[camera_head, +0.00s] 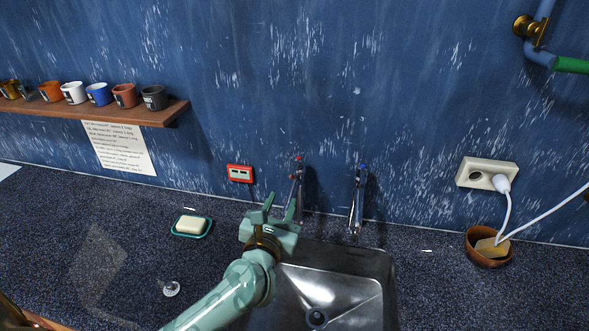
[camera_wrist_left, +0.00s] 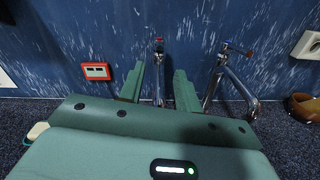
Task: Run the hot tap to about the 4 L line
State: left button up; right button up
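The hot tap (camera_head: 298,178), marked red, stands at the wall behind the sink (camera_head: 376,268). The cold tap (camera_head: 357,198), marked blue, stands to its right. My left gripper (camera_head: 280,202) is open and empty in front of the hot tap, whose lower part it partly hides. In the left wrist view, the hot tap's red-marked top (camera_wrist_left: 159,42) shows between and beyond the spread fingers (camera_wrist_left: 160,85). I see no water running. A red meter (camera_head: 240,173) is on the wall left of the hot tap; its reading is too small to tell. My right gripper is out of view.
A soap dish (camera_head: 179,232) with soap lies left of the sink. A shelf (camera_head: 150,113) holds several cups above a paper note (camera_head: 118,148). At right are a socket (camera_head: 479,170) with a plugged white cable and a brown bowl (camera_head: 474,258).

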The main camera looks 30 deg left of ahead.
aim_at(294, 170)
pick_arm(q)
jog(key=x, duration=1.2)
jog(key=shift+w+a+f+b, duration=0.1)
jog(key=shift+w+b, duration=0.25)
jog(key=shift+b, duration=0.05)
grip_shut()
